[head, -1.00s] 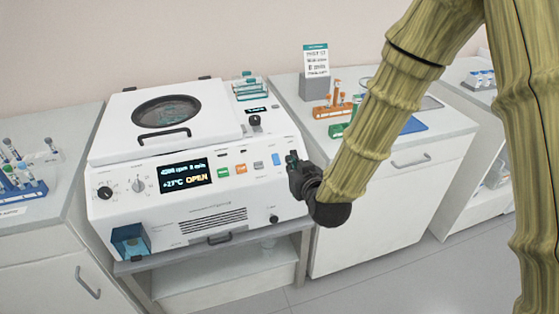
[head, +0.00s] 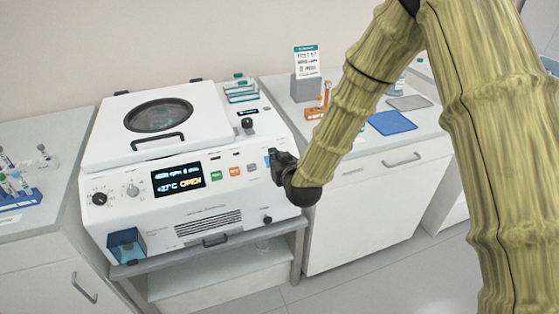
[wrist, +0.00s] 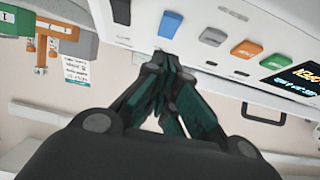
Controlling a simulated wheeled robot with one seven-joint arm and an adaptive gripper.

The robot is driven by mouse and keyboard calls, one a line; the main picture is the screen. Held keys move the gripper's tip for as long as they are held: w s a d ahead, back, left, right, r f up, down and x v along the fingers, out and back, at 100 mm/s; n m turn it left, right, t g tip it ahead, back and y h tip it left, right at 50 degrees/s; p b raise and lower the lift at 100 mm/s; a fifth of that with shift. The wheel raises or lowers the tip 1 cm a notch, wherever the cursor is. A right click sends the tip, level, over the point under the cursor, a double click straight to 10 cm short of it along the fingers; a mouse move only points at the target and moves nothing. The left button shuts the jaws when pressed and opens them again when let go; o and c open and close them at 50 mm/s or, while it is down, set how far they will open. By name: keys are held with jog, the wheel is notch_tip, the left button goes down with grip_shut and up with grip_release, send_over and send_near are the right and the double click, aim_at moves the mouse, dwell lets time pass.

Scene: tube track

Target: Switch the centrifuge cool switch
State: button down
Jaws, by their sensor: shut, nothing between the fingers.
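The white centrifuge (head: 225,232) stands on a low grey stand, its front panel facing me. Its display (head: 178,180) shows a temperature of +27°C and the word OPEN. A row of panel switches runs right of it: green (head: 216,175), orange (head: 234,171), grey (head: 252,167) and a blue one (head: 266,160), partly covered by my gripper (head: 273,156). In the wrist view my shut, empty fingers (wrist: 168,60) point at the panel just below the blue switch (wrist: 170,24). Whether they touch it I cannot tell. No switch label is readable.
The centrifuge lid (head: 110,128) has a round window and handle. A black joystick-like knob (head: 247,124) and a tube rack (head: 241,92) sit on its top right. The right counter holds a blue mat (head: 391,123) and an orange rack (head: 316,112). A left counter holds tubes (head: 15,185).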

aim_at(267, 157)
jog(key=shift+w+a+f+p, duration=0.15)
jog(key=shift+w+f, duration=0.25)
jog(key=shift+f, duration=0.25)
jog(key=shift+w+a+f+p, duration=0.2)
jog(key=shift+w+f, duration=0.2)
jog(key=shift+f, duration=0.2)
jog(key=shift+w+a+f+p, duration=0.15)
jog(key=shift+w+f, duration=0.25)
jog(key=shift+f, duration=0.25)
jog(key=shift+f, duration=0.1)
